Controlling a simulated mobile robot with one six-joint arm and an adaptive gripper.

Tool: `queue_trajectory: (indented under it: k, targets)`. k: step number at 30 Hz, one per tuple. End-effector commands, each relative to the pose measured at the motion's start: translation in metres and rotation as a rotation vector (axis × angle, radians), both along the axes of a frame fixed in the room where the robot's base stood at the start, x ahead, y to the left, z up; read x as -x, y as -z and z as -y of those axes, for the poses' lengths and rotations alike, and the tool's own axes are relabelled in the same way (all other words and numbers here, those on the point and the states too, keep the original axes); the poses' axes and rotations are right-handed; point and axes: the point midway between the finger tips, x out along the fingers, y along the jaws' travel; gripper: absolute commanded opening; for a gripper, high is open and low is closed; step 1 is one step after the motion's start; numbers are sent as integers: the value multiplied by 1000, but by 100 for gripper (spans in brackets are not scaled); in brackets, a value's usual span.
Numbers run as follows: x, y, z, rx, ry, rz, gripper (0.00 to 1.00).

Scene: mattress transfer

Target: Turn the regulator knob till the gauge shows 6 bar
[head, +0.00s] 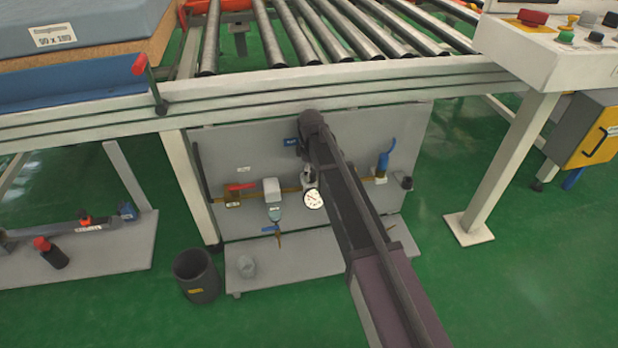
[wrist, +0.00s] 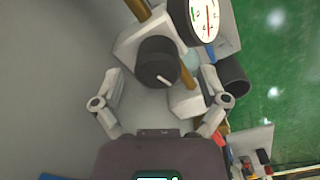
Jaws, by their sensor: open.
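The regulator knob (wrist: 157,62) is dark and round with a white pointer line, on a pale regulator body. In the wrist view it lies between the two fingers of my gripper (wrist: 161,75), which is open, with a gap on each side of the knob. The white-faced gauge (wrist: 204,18) is just above and to the right, cut by the top edge, with a red needle; its numbers are too small to read. In the head view the gauge (head: 313,199) shows on the grey panel beside my arm. The knob is hard to make out there, largely hidden by my arm.
The grey panel (head: 240,150) carries a brass pipe, a red-handled valve (head: 240,187), a filter bowl (head: 274,213) and a blue fitting (head: 384,162). A roller conveyor frame (head: 250,90) runs above it. A dark bin (head: 195,275) stands at lower left.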

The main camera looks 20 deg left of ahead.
Motion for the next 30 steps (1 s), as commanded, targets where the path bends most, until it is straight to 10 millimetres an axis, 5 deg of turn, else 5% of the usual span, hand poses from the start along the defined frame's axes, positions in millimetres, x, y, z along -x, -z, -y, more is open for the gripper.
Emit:
queue_trajectory:
  k: [18,27,30]
  targets:
    - [0,10,0,0,0,0,93]
    - [0,10,0,0,0,-1,11]
    - [1,11,-6,0,-3,-2,11]
